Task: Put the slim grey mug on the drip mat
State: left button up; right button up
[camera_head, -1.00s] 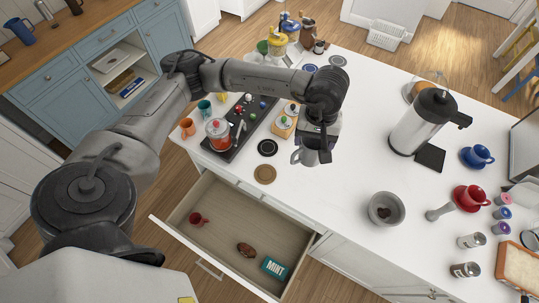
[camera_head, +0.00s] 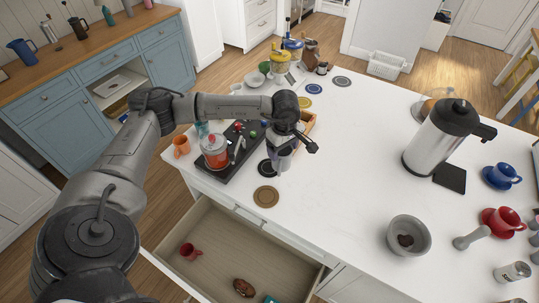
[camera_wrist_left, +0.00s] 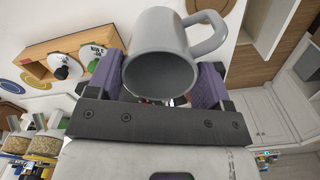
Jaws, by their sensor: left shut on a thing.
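The slim grey mug (camera_wrist_left: 175,50) is between the purple-padded fingers of my left gripper (camera_head: 284,146), which is shut on it. In the left wrist view its open mouth faces the camera and its handle points to the upper right. In the head view the mug is partly hidden under the wrist, over the counter by the black round coaster (camera_head: 267,168). A flat black square mat (camera_head: 449,177), which looks like the drip mat, lies bare beside the steel dispenser (camera_head: 432,140), to the right. My right gripper is not in view.
A dark tray (camera_head: 216,175) with a red-and-glass jar (camera_head: 215,151) is just left of the gripper. A cork coaster (camera_head: 266,196) lies in front. The open drawer (camera_head: 225,250) holds a red cup. A grey bowl (camera_head: 408,235) stands right; the middle counter is clear.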

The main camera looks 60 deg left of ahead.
pick_arm(q)
jog(key=shift+s+a+f+p, duration=0.15)
jog(key=shift+s+a+f, duration=0.05)
jog(key=shift+a+f, duration=0.95)
jog(key=shift+s+a+f+p, duration=0.15)
jog(key=shift+a+f, duration=0.75)
jog(key=shift+f, duration=0.5)
jog(key=shift+s+a+f+p, duration=0.1)
jog(key=shift+s+a+f, duration=0.1)
jog(key=shift+a+f, duration=0.95)
jog(key=shift+d+f, duration=0.15)
jog(key=shift+f, duration=0.05)
jog(key=shift+f, duration=0.15)
jog(key=o, duration=1.3)
jog(key=shift+o, duration=0.2)
